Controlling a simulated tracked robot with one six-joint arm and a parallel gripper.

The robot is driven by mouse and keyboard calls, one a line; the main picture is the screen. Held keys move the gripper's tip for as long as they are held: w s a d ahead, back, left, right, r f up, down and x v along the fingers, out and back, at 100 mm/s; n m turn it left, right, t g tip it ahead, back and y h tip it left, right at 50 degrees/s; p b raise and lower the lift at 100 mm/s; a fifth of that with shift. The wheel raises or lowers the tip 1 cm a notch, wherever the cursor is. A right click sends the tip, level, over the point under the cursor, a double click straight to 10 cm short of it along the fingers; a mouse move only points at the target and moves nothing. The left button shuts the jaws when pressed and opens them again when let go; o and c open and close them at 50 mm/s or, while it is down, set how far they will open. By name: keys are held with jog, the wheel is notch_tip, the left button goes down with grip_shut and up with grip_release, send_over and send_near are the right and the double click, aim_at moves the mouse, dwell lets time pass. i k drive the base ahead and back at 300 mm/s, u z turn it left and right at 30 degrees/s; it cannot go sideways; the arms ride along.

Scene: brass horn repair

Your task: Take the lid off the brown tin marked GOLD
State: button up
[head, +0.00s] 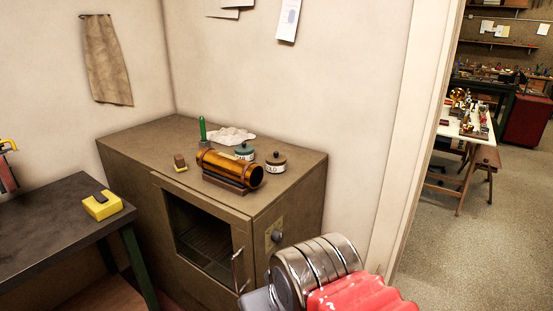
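The brown tin (276,164) stands upright on top of the brown cabinet, near its back right part. Its brown lid (276,157) with a small knob sits on it. Its pale label is small and only partly readable; the end looks like "OLD". A green-lidded tin (245,151) stands just left of it and farther back. A shiny amber-brass tube (231,168) lies on a dark cradle in front of the tins, its open right end close to the brown tin. No gripper fingers show.
The cabinet top (298,173) is bare to the right of the brown tin. A green-handled tool (202,130), a crumpled white cloth (231,135) and a small brown block (179,161) are to the left. A dark table (60,220) holds a yellow block (102,205).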

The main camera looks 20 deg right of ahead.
aim_at(275, 157)
jog(key=u, duration=0.05)
jog(key=i, duration=1)
jog(key=z, duration=0.05)
